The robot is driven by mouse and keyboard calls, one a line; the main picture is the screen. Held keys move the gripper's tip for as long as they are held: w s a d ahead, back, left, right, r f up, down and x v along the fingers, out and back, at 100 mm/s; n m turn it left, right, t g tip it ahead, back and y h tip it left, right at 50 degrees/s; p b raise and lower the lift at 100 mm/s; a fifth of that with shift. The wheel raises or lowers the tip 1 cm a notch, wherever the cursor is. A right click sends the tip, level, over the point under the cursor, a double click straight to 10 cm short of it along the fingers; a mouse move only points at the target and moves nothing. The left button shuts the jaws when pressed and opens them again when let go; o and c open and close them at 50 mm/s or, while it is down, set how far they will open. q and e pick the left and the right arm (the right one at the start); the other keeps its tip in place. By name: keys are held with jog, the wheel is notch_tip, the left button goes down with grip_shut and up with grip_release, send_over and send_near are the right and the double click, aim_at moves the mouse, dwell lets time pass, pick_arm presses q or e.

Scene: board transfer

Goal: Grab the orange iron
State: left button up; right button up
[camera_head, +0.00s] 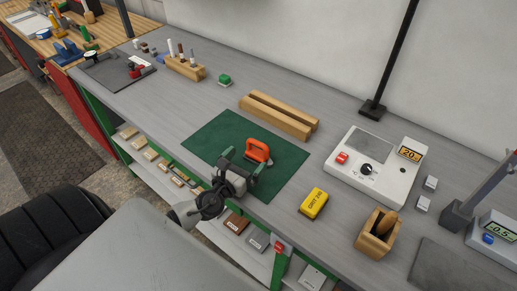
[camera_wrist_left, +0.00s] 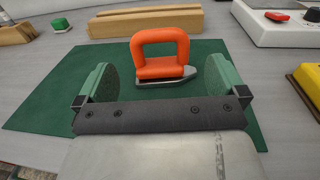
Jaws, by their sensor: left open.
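The orange iron (camera_head: 258,151) sits on the dark green mat (camera_head: 207,139) on the grey workbench. In the left wrist view the iron (camera_wrist_left: 160,52) shows an orange loop handle and a grey metal tip pointing right. My left gripper (camera_head: 243,168) is over the near part of the mat, on the near side of the iron. In the wrist view its green fingers (camera_wrist_left: 165,85) are open and spread wide, with the iron ahead between them and apart from both. My right gripper is not in view.
Wooden blocks (camera_head: 279,116) lie behind the mat. A yellow block (camera_head: 313,203) lies right of it, near a white control box (camera_head: 350,179) and a wooden holder (camera_head: 371,243). A small green block (camera_head: 225,80) stands farther back. The bench between is clear.

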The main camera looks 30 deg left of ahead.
aim_at(258, 145)
pick_arm(q)
jog(key=shift+w+r, duration=0.1)
jog(key=shift+w, duration=0.6)
jog(key=w+p, duration=0.1)
jog(key=w, duration=0.3)
jog(key=shift+w+a+p, duration=0.1)
jog(key=shift+w+p, duration=0.05)
jog(key=shift+p, duration=0.15)
jog(key=shift+w, duration=0.55)
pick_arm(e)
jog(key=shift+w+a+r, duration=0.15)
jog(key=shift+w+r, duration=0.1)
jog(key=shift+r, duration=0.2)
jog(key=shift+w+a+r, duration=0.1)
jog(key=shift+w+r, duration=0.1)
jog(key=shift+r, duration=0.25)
pick_arm(q)
jog(key=shift+c, duration=0.5)
jog(key=c, duration=0.7)
jog(key=shift+c, duration=1)
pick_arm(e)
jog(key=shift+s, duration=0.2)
pick_arm(q)
jog(key=shift+r, duration=0.1)
